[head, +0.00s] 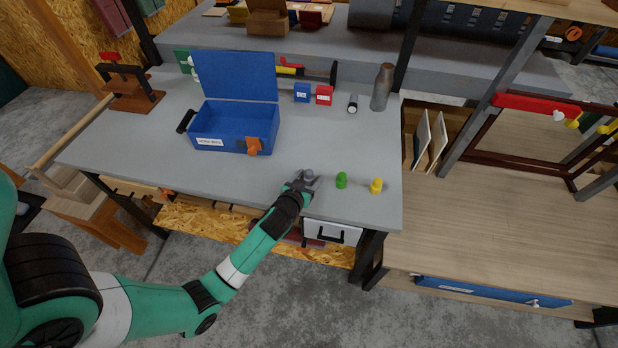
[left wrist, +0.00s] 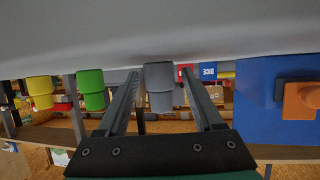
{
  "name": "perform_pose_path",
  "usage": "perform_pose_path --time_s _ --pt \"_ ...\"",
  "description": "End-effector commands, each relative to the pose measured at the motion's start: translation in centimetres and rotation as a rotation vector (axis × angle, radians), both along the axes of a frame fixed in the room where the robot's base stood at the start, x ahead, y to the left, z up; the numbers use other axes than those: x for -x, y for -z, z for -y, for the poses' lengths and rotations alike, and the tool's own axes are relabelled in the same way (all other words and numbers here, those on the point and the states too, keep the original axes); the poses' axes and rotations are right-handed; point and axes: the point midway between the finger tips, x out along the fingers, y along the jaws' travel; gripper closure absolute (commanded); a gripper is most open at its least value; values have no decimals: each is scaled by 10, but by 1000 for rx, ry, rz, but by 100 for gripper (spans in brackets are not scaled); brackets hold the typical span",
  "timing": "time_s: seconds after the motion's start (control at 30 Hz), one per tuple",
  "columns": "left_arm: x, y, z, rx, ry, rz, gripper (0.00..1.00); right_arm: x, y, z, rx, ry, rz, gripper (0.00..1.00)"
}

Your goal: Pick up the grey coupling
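The grey coupling (head: 309,174) stands on the grey bench top near its front edge, partly hidden by my left gripper (head: 304,182) in the head view. In the left wrist view, the bench appears at the top and the grey coupling (left wrist: 159,88) shows between the two finger tips. My left gripper (left wrist: 160,78) is open, with a narrow gap visible on each side of the coupling. I cannot tell how far the fingers reach along it. My right gripper is in neither view.
A green coupling (head: 342,180) and a yellow one (head: 376,186) stand to the right. An open blue box (head: 222,130) with an orange latch stands behind left. A blue card box (head: 302,93), a red one (head: 324,95) and a grey bottle (head: 382,88) stand farther back.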

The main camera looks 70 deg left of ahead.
Motion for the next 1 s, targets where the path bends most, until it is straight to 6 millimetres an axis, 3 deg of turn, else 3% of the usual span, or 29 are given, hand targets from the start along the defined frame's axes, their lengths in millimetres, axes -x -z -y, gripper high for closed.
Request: perform_pose_path --time_s 0.03,0.37,0.77,1.0 --pt "0 0 0 0 0 0 43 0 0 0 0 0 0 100" --pt "0 0 0 0 0 0 100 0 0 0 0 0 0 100" --pt "0 -6 0 0 0 0 100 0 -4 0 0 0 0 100" --pt "2 -43 6 -1 3 2 100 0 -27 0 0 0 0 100"
